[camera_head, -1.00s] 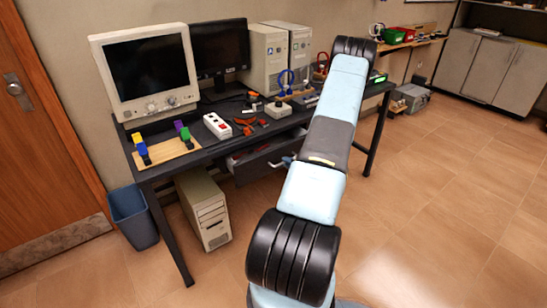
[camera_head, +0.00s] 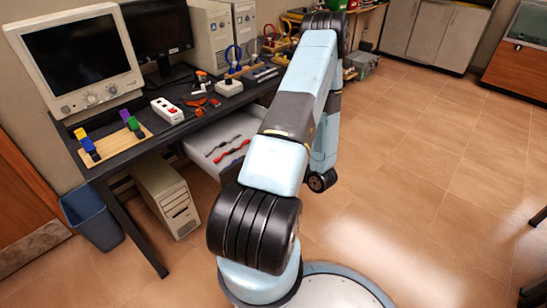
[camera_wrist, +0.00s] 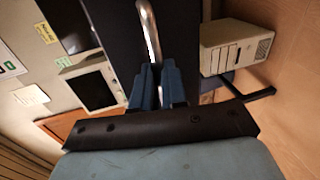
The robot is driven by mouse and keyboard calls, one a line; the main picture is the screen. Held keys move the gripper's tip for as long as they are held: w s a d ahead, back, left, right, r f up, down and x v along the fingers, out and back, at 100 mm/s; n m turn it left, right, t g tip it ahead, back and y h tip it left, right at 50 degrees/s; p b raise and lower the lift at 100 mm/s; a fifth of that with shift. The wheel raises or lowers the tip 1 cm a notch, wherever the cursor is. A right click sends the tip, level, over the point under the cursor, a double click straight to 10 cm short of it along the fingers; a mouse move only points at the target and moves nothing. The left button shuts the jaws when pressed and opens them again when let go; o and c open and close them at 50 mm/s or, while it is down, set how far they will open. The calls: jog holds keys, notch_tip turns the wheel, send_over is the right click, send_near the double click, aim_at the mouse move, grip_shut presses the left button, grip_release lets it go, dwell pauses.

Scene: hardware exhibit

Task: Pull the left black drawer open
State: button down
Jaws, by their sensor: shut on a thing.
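The black drawer (camera_head: 203,139) under the desk stands well open in the head view. Its pale inside shows with several red and dark tools lying in it. In the wrist view its dark front (camera_wrist: 183,35) fills the upper middle, with a curved silver handle (camera_wrist: 149,30) on it. My gripper (camera_wrist: 156,75) is shut on this handle, with a blue finger on each side. In the head view my arm hides the gripper, the handle and much of the drawer's right side.
The black desk (camera_head: 120,158) holds monitors, a power strip (camera_head: 167,110) and tools. A computer tower (camera_head: 167,198) and blue bin (camera_head: 92,216) stand on the floor to the left. The floor to the right is mostly clear.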

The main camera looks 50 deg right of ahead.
jog(key=shift+s+a+f, duration=0.1)
jog(key=shift+f, duration=0.05)
jog(key=c, duration=1.2)
grip_release()
jog(key=shift+o, duration=0.2)
jog(key=d+v, duration=0.1)
jog(key=v, duration=1.2)
jog(key=shift+s+a, duration=0.3)
jog(key=shift+a, duration=0.1)
jog(key=shift+w, duration=0.1)
